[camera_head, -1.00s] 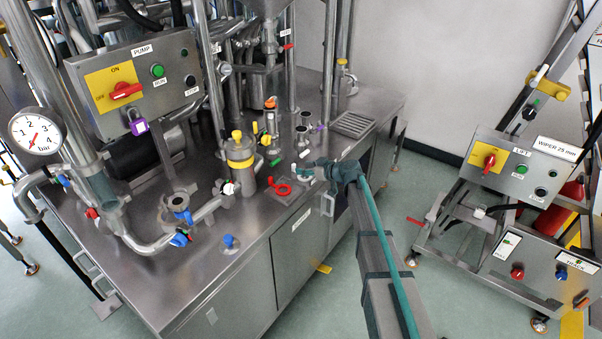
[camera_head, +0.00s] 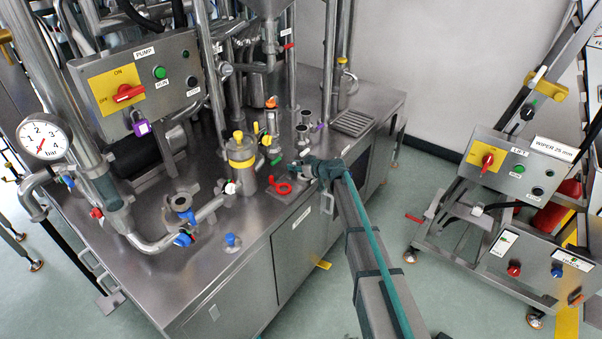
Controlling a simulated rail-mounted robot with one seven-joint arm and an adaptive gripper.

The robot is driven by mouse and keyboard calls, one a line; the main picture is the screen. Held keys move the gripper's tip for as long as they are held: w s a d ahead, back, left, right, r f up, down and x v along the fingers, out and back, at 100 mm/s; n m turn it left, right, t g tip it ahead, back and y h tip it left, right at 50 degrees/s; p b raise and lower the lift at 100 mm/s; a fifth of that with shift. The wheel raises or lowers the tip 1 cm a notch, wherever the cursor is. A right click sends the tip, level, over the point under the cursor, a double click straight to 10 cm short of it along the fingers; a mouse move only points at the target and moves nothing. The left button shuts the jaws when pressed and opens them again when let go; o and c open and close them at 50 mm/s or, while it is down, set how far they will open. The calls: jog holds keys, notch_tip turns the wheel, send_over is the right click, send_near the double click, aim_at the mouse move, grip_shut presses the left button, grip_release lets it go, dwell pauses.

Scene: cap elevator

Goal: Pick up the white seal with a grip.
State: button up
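My gripper (camera_head: 304,167) is at the right front part of the steel machine top (camera_head: 262,222), beside the red ring-shaped handle (camera_head: 279,186). It is small in the view and its fingers are dark teal; I cannot tell whether they are open or shut, or whether anything is between them. I cannot clearly make out the white seal.
A canister with a yellow band (camera_head: 241,154) stands left of my gripper. Upright steel cups (camera_head: 303,135) and a drain grate (camera_head: 353,123) are behind it. A blue knob (camera_head: 231,240) is on the front left. The lift cart (camera_head: 517,170) stands apart at the right.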

aim_at(295, 163)
grip_shut()
jog(key=shift+r, duration=0.1)
jog(key=shift+r, duration=0.4)
notch_tip(295, 163, up, 2)
jog(key=shift+b, duration=0.45)
jog(key=s+d+r+b, duration=0.2)
jog(key=s+r+b, duration=0.2)
jog(key=s+r, duration=0.6)
jog(key=s, duration=0.4)
jog(key=shift+d+b, duration=0.15)
jog(key=shift+b, duration=0.2)
